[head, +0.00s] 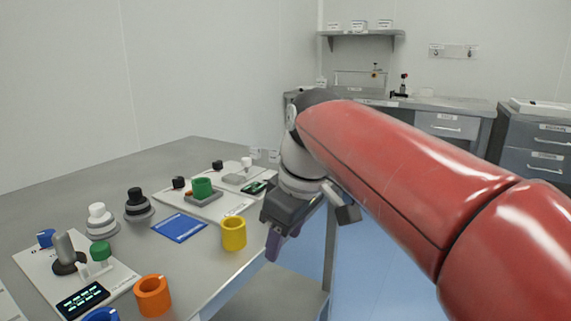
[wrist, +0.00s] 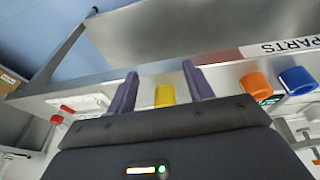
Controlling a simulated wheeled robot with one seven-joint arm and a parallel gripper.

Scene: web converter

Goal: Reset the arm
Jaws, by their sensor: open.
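My gripper (head: 279,243) is at the end of my red arm, out past the near edge of the grey table (head: 172,152) in the head view. It points down. In the wrist view my gripper (wrist: 157,90) shows two purple fingers spread apart, with nothing held between them. A yellow cylinder (head: 234,233) stands on the table just left of my gripper in the head view. The yellow cylinder (wrist: 165,96) appears beyond the fingers in the wrist view, apart from them.
An orange cylinder (head: 152,296) and a blue one (head: 102,315) stand near the table's front edge. Grey cabinets (head: 450,125) line the back wall. Blue floor lies right of the table.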

